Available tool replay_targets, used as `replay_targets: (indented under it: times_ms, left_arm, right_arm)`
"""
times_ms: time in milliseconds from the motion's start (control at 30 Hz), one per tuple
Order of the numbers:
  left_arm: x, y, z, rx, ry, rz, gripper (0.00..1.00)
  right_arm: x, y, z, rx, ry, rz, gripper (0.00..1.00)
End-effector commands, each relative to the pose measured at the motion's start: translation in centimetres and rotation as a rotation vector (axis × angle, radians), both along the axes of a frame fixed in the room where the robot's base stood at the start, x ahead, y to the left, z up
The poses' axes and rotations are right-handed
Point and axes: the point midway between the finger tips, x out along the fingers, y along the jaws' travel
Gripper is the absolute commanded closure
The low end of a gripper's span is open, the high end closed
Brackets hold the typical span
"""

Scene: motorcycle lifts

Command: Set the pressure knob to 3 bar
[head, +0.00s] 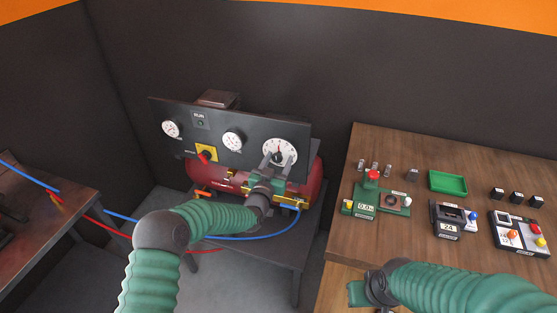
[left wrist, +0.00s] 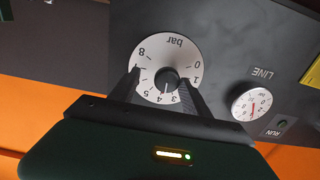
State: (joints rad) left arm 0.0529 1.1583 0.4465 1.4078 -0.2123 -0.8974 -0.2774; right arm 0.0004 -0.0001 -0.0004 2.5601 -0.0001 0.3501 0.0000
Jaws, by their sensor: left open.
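The pressure knob (left wrist: 167,80) is dark and round, at the centre of a white dial marked "bar" (left wrist: 165,54). The dial appears upside down in the left wrist view. The same dial (head: 279,147) is at the right end of the black panel in the head view. The knob's pale pointer line is towards the 3 and 4 marks; its exact reading is hard to tell. My left gripper (head: 278,158) is open in front of the dial, its fingers on either side of the knob; contact is unclear. My right gripper (head: 368,291) is low by the wooden bench, its fingers unclear.
The panel also holds two gauges (head: 232,141) (head: 171,129) and a yellow-backed red switch (head: 206,154), above a red compressor tank (head: 312,180). A blue hose (head: 250,238) curves below. The wooden bench (head: 330,235) at right carries several devices and a green tray (head: 447,182).

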Motion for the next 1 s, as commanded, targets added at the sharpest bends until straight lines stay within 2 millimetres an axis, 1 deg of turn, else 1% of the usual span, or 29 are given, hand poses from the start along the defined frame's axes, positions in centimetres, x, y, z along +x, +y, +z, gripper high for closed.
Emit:
replay_targets:
  times_ms: [233,267,667,767,833,933,1000]
  left_arm:
    - [0.2,0.0,-0.1,0.001,0.001,0.002,0.45]
    - [0.2,0.0,-0.1,0.001,0.001,0.002,0.47]
    - [0.2,-0.1,0.0,0.001,-0.001,0.001,1.0]
    - [0.2,-0.2,0.0,-0.001,-0.002,0.0,1.0]
    - [0.2,-0.2,-0.2,-0.02,0.003,0.0,1.0]
    - [0.2,0.0,-0.7,-0.11,0.031,0.002,1.0]
    - [0.3,0.1,-0.8,-0.203,0.059,0.003,1.0]
  right_arm:
    - [0.0,0.0,0.0,0.0,0.0,0.001,1.0]
    - [0.0,0.0,0.0,0.0,0.0,0.001,1.0]
    - [0.0,0.0,0.0,0.0,0.0,0.001,1.0]
    - [0.0,0.0,0.0,0.0,0.0,0.001,1.0]
    - [0.0,0.0,-0.6,0.0,0.0,0.001,1.0]
    - [0.0,0.1,-2.6,0.0,0.0,0.001,1.0]
    - [0.0,0.1,-4.2,0.0,0.0,0.001,1.0]
